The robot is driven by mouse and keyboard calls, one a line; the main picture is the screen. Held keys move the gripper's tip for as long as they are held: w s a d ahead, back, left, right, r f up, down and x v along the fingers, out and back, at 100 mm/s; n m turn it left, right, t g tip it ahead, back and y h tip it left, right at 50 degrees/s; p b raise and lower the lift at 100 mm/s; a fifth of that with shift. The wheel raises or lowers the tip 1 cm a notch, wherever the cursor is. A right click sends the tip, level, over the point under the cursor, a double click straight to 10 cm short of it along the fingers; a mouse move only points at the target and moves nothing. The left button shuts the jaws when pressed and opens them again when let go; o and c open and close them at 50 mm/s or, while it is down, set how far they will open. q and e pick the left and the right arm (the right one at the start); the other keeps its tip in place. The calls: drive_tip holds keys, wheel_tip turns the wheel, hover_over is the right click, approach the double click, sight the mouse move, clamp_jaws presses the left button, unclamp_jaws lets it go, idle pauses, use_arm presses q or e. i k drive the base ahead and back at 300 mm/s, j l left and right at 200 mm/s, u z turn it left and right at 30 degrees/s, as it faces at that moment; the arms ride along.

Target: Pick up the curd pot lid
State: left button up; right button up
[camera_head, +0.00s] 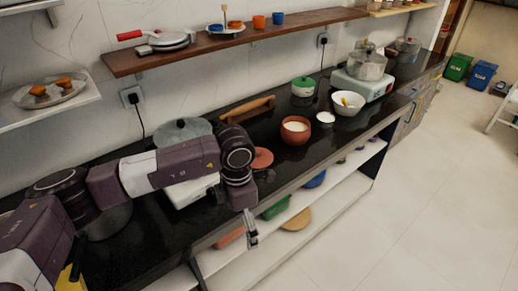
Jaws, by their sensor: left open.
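The curd pot lid (263,158) is a flat reddish-brown clay disc. It lies on the black counter, just right of my left wrist, which hides part of its left side. The clay curd pot (295,132), with white contents, stands uncovered to the right of the lid. My left gripper (251,236) hangs at the counter's front edge, below and in front of the lid and apart from it. It is open and no object shows in it. My right gripper is not in view.
A wooden rolling pin (247,108) lies behind the lid. A small white cup (325,118), a white bowl (347,104) and a green-lidded pot (303,87) stand to the right. A wooden shelf (250,38) hangs above. A white lower shelf (330,190) runs below the counter.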

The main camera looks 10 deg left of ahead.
sight(264, 158)
drive_tip(key=i, duration=1.25)
